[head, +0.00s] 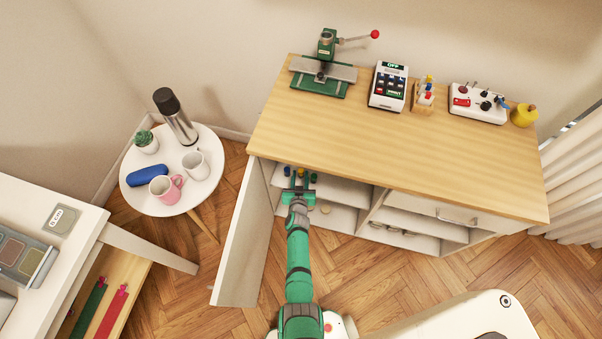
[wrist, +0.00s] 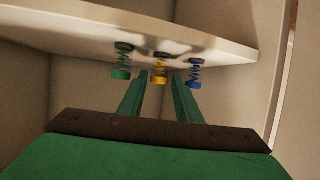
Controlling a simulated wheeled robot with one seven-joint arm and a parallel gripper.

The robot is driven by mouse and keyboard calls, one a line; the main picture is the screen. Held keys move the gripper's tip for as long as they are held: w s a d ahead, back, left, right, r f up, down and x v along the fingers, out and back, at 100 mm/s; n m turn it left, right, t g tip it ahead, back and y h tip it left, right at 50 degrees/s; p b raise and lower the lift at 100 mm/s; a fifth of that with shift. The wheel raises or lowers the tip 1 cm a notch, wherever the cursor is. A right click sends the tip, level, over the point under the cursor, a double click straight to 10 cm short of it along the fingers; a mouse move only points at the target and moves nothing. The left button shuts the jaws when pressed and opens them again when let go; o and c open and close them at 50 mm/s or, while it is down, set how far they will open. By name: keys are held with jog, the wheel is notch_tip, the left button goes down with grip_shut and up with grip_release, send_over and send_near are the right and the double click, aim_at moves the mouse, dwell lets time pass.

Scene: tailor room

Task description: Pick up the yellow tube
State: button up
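The yellow tube (head: 300,171) stands on the cabinet's upper inner shelf, between a blue tube (head: 287,171) and a green tube (head: 313,176). The wrist view is upside down. There the yellow tube (wrist: 159,70) has a dark base on the shelf, a coil-like middle and a yellow end. The green tube (wrist: 121,66) is on its left and the blue tube (wrist: 195,73) on its right. My gripper (head: 299,183) reaches into the cabinet. In the wrist view its fingers (wrist: 160,78) are apart, with the yellow tube in line between the tips; I cannot tell the remaining depth.
The cabinet's open door (head: 240,235) stands left of my arm. The wooden top (head: 400,140) is close above the shelf opening. The shelf (wrist: 215,43) and side walls bound the space. A round white table (head: 190,202) with mugs and a flask stands to the left.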

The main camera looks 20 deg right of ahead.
jog(key=shift+w+d+f, duration=0.2)
jog(key=shift+w+d, duration=0.15)
jog(key=shift+w, duration=0.25)
grip_shut()
